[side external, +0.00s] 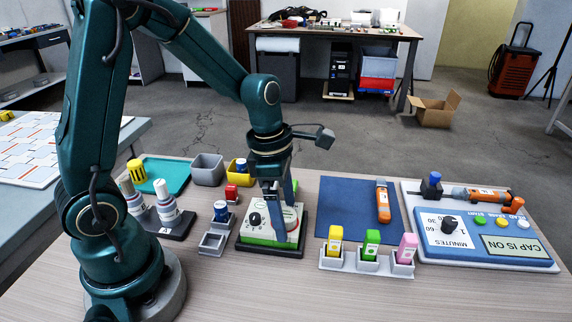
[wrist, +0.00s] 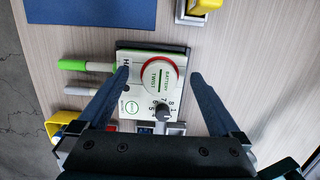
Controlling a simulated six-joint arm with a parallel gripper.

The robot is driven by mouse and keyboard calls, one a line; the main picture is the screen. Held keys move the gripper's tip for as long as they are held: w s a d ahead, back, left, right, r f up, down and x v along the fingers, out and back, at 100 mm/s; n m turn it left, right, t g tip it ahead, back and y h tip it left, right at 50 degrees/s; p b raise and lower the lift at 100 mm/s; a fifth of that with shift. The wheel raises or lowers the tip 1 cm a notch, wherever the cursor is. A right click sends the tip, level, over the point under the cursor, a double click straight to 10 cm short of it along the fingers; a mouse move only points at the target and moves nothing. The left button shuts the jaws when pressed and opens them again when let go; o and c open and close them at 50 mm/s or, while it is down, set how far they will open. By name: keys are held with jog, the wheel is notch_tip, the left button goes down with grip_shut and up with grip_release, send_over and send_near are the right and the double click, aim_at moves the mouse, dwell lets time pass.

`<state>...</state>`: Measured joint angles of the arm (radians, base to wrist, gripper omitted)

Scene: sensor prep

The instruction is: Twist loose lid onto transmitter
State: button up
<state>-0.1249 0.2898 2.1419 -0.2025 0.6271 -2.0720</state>
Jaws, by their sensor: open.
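The transmitter (side external: 262,238) is a white and green box with a black knob, sitting in a dark base near the middle of the table. In the wrist view, the transmitter (wrist: 133,108) shows a round lid (wrist: 159,76) with a red rim and the words BATTERY and TWIST. The lid lies on the box's top; I cannot tell whether it is seated. My gripper (side external: 282,215) points down over the transmitter and hides part of it. In the wrist view my gripper (wrist: 160,77) is open, with one finger on each side of the lid, and holds nothing.
A green marker (wrist: 75,65) and a grey one stick out beside the transmitter. Bottles in a black stand (side external: 166,218) and small grey trays (side external: 213,243) are to the left. A blue mat (side external: 345,205), a colored-block rack (side external: 366,262) and a panel (side external: 485,235) are to the right.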

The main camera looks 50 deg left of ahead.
jog(key=shift+r, duration=0.65)
dwell(0.3)
jog(key=shift+r, duration=2.95)
jog(key=shift+r, duration=0.15)
jog(key=s+r+m+t, duration=0.1)
jog(key=s+m, duration=0.2)
jog(key=m, duration=0.6)
jog(key=s+r+m+t, duration=0.1)
jog(key=s+m, duration=0.3)
jog(key=m, duration=0.5)
jog(key=s+r+m+t+y, duration=0.1)
jog(key=s+m+t, duration=0.1)
jog(key=m, duration=0.7)
jog(key=shift+s+d+r, duration=0.2)
jog(key=shift+s+d, duration=0.2)
jog(key=shift+s, duration=0.35)
